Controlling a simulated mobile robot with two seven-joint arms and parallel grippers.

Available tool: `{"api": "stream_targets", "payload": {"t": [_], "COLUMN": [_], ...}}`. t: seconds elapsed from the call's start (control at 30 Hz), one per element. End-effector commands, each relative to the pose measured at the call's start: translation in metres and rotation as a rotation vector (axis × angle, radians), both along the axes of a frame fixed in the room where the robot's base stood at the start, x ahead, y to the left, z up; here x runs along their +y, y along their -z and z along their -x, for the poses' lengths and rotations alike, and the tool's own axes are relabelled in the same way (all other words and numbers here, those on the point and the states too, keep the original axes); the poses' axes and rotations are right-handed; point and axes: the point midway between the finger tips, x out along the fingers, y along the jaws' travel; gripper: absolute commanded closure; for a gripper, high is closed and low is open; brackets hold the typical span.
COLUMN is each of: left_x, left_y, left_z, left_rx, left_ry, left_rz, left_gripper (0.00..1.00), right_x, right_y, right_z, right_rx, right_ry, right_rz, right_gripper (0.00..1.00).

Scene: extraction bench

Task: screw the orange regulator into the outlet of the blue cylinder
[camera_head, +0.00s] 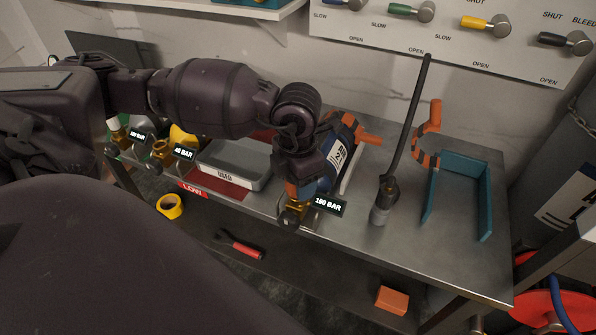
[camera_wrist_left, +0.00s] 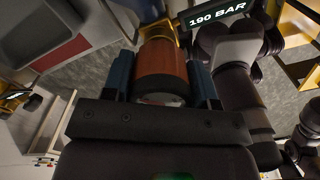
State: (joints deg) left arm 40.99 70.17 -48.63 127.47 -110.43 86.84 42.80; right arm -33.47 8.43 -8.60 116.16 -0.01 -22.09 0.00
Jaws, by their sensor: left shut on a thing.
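The blue cylinder (camera_head: 322,181) lies on the bench with a white label band, its brass outlet end (camera_head: 292,213) toward the front edge beside a "190 BAR" tag (camera_head: 328,205). My left gripper (camera_head: 297,188) is over this end, and its arm hides part of the cylinder. In the left wrist view my left gripper (camera_wrist_left: 161,80) has its two blue fingers on either side of the orange regulator (camera_wrist_left: 160,68) and is shut on it. Brass (camera_wrist_left: 157,32) shows just beyond the regulator. I cannot tell whether threads are engaged. My right gripper is not in view.
A black rod with a grey end (camera_head: 380,214) stands right of the cylinder, near an orange hook-shaped piece (camera_head: 428,120) and a teal bracket (camera_head: 484,200). Yellow tape (camera_head: 170,206) lies on the lower shelf.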

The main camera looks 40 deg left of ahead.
Motion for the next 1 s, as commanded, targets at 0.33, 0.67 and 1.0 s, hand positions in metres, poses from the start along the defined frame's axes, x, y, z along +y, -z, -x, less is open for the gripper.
{"api": "stream_targets", "payload": {"t": [0.33, 0.67, 1.0], "left_x": [0.0, 0.0, 0.0], "left_y": [0.004, 0.003, 0.0], "left_z": [0.0, 0.0, 0.0], "left_rx": [0.004, 0.003, 0.0], "left_ry": [0.373, 0.702, 0.75], "left_rz": [-0.001, -0.001, -0.001], "left_gripper": [0.8, 0.8, 0.44], "right_x": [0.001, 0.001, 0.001], "right_y": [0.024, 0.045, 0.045], "right_z": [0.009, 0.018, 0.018], "right_rx": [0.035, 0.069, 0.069], "right_ry": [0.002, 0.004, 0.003], "right_rz": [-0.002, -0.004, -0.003], "right_gripper": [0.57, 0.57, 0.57]}}
